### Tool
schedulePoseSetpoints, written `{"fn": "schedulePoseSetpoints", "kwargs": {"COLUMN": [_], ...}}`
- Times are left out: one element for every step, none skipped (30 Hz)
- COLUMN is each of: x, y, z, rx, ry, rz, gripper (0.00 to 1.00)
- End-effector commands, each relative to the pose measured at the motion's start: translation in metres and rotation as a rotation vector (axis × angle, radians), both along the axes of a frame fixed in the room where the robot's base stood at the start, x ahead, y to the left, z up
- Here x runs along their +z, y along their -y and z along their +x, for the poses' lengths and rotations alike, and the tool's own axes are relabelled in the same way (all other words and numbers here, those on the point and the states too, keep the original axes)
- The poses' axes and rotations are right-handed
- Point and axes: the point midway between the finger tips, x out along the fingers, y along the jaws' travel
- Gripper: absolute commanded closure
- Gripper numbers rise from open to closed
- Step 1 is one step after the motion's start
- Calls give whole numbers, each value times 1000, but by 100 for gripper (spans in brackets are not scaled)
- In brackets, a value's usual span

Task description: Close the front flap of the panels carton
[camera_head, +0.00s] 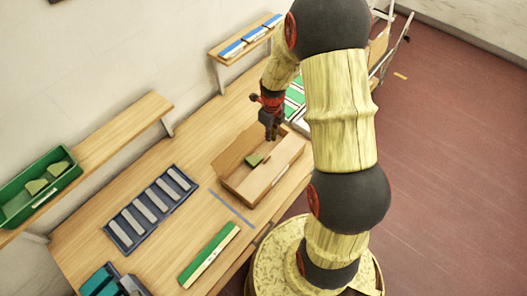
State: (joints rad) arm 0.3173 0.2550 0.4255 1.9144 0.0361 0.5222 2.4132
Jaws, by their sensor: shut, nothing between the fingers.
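The brown cardboard carton (252,196) sits on the wooden workbench, right of the middle of its length. A raised flap stands along its far left side. A broad cardboard panel covers much of its near right part; I cannot tell whether this is the front flap folded inward or the carton's inside. A small green piece (254,160) shows in the opening. My gripper (270,135) is shut and empty, pointing down over the carton's far edge. I cannot tell whether its tips touch the carton.
A dark blue tray of grey bars (110,232) and a green and white strip (210,254) lie on the bench (165,250). Green and white panels (294,100) lie behind the carton. Wall shelves (120,130) hold a green bin (62,190) and blue-white items (256,34).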

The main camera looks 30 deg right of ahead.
Motion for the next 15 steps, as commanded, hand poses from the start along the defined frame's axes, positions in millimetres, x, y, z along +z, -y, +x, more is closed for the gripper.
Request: {"fn": "schedulePoseSetpoints", "kwargs": {"x": [0,-1,-2,-4,-6,-10,-13,-18,-24,-29,-35,-42,-48,-54,-62], "y": [0,0,0,-1,-1,-1,-1,-1,-1,-1,-1,-1,-2,-2,-2], "z": [0,0,0,0,0,0,0,0,0,0,0,1,0,1,1], "rx": [-14,-22,-28,-31,-33,-34,-33,-33,-33,-33,-33,-33,-33,-33,-33], "ry": [-1,-2,-2,-3,-3,-3,-4,-5,-6,-5,-6,-5,-6,-6,-5], "rz": [0,1,1,2,2,3,3,4,3,4,4,4,4,4,4], "gripper": [100,100,100,100,100,100,100,100,100,100,100,100,100,100,100]}}
